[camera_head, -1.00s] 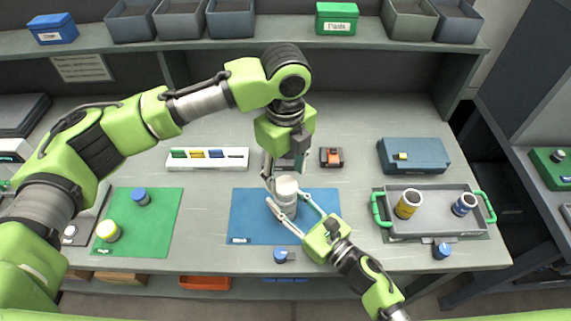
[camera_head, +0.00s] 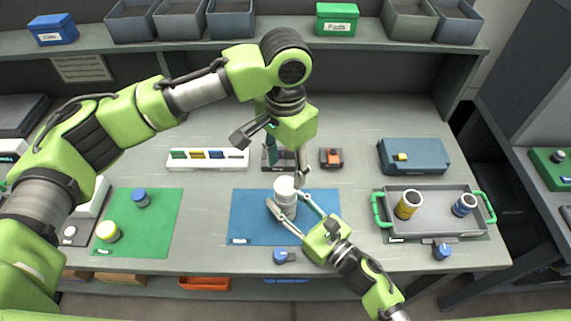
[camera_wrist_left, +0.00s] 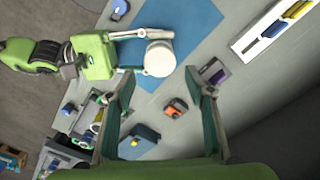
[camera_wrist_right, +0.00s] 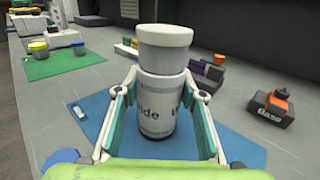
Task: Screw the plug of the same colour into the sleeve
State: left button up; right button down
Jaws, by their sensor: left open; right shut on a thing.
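A white sleeve (camera_head: 287,208) with printed lettering stands upright over the blue mat. My right gripper (camera_head: 287,200) is shut around its body, one finger on each side, also seen in the right wrist view (camera_wrist_right: 158,105). A white plug (camera_wrist_right: 164,46) sits on top of the sleeve, upright and in line with it; only a thin seam shows between them. The plug also shows in the left wrist view (camera_wrist_left: 160,58). My left gripper (camera_head: 284,160) is open and empty, just above and behind the plug. How deep the plug's thread sits is hidden.
A grey tray (camera_head: 437,237) with green handles holds a yellow sleeve (camera_head: 408,204) and a blue sleeve (camera_head: 464,205). A green mat (camera_head: 150,232) bears yellow-topped and blue-topped pieces. An orange-and-black block (camera_head: 331,157) and a blue case (camera_head: 414,156) stand behind.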

aim_at(285, 185)
dwell(0.4)
pick_arm(q)
jog(key=shift+f, duration=4)
jog(key=c, duration=1.1)
jog(key=o, duration=1.3)
jog(key=shift+c, duration=0.2)
jog(key=shift+r, duration=0.1)
